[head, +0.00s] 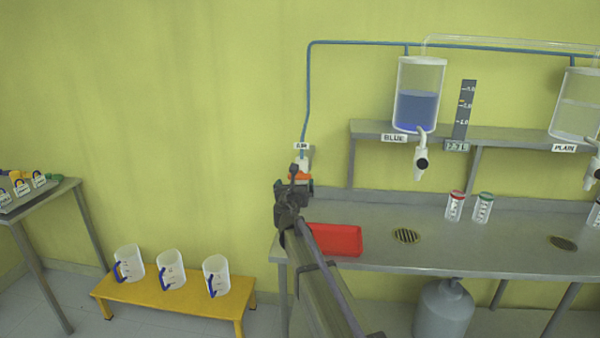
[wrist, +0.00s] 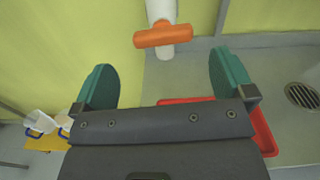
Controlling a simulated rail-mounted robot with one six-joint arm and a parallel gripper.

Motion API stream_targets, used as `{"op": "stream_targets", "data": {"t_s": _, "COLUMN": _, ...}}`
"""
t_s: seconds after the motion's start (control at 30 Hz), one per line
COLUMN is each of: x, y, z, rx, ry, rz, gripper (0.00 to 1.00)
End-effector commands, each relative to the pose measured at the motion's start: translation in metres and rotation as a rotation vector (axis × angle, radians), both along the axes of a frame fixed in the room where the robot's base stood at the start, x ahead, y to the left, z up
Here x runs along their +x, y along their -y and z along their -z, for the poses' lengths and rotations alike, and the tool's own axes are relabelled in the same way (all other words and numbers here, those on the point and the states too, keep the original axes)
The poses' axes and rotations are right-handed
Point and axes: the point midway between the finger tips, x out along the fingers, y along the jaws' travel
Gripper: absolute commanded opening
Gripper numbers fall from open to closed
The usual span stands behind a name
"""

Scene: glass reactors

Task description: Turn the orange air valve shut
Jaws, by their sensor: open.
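The orange air valve (wrist: 163,36) is a handle lying crosswise on a white vertical pipe (wrist: 161,11) in the wrist view. In the head view the orange handle (head: 300,176) shows partly behind my gripper (head: 294,184), below the white fitting and its small label. In the wrist view my gripper (wrist: 160,84) is open, with a green finger on each side and nothing between them. The handle appears ahead of the fingertips, between their lines, and apart from both. Part of the valve is hidden by my gripper in the head view.
A red tray (head: 336,240) lies on the grey bench (head: 480,245) close to my arm. A blue hose (head: 308,90) runs up the wall from the valve. Two capped jars (head: 455,206) stand right. Jugs (head: 171,270) stand on a yellow bench (head: 180,300) at lower left.

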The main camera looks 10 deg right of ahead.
Motion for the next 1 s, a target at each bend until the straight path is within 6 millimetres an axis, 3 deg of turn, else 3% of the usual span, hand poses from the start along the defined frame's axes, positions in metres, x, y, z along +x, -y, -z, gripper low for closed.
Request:
{"op": "stream_targets", "data": {"t_s": 0.17, "x": 0.011, "y": 0.003, "z": 0.0, "rx": 0.004, "ry": 0.0, "rz": 0.003, "gripper": 1.0}}
{"op": "stream_targets", "data": {"t_s": 0.6, "x": 0.099, "y": 0.029, "z": 0.0, "rx": 0.008, "ry": 0.001, "rz": 0.004, "gripper": 1.0}}
{"op": "stream_targets", "data": {"t_s": 0.9, "x": 0.104, "y": 0.031, "z": 0.0, "rx": 0.008, "ry": 0.001, "rz": 0.003, "gripper": 1.0}}
{"op": "stream_targets", "data": {"t_s": 1.0, "x": 0.104, "y": 0.031, "z": 0.0, "rx": 0.008, "ry": 0.001, "rz": 0.003, "gripper": 0.9}}
